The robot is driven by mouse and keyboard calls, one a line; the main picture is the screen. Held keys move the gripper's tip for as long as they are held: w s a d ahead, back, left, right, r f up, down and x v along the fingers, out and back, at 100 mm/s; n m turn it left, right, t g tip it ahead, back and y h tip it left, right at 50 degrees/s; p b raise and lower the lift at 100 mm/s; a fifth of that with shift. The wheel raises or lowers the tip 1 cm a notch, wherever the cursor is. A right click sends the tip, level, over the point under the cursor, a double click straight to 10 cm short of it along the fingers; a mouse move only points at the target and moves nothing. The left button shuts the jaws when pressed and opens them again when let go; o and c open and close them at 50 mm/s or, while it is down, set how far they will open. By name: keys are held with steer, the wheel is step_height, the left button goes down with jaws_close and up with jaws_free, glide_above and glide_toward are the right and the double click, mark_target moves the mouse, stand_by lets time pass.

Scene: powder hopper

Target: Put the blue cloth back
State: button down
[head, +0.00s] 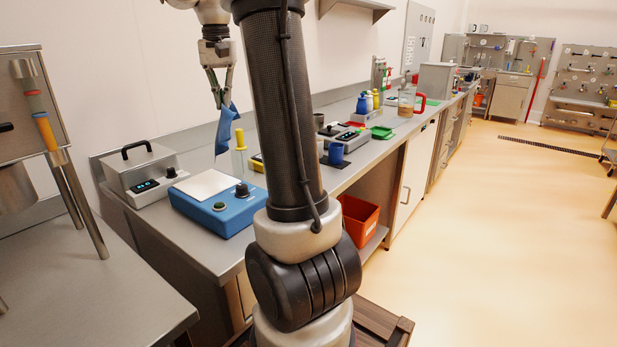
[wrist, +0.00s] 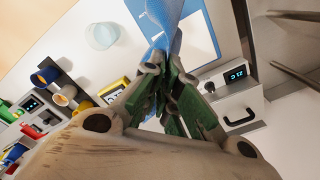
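The blue cloth (head: 225,130) hangs down from my gripper (head: 221,97) in the head view, above the back of the steel counter. My gripper is shut on its upper end. In the wrist view the fingers (wrist: 168,88) are closed around the cloth (wrist: 165,22), which stretches away toward the top of the picture. The cloth's lower end hangs clear of the blue device with the white plate (head: 215,207), behind it in the head view. My arm hides part of the counter.
A grey box-shaped device with a black handle (head: 136,163) stands at the left on the counter. An orange bin (head: 358,222) sits below.

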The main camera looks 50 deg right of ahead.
steer(key=s+d+f, duration=0.2)
steer(key=d+f, duration=0.1)
steer(key=d, duration=0.6)
steer(key=s+d+f, duration=0.2)
steer(key=d+f, duration=0.1)
steer(key=d, duration=0.6)
steer(key=s+d+f, duration=0.3)
steer(key=d, duration=0.6)
steer(key=shift+d, duration=0.25)
steer(key=shift+s, duration=0.1)
steer(key=w+d+f+n+b, duration=0.1)
steer(key=w+d+n, duration=0.75)
steer(key=n, duration=0.85)
steer(key=s+a+f, duration=0.4)
steer(key=f, duration=0.1)
steer(key=s+a+f, duration=0.5)
steer(key=f, duration=0.1)
steer(key=s+a+f, duration=0.5)
steer(key=shift+s+f, duration=0.2)
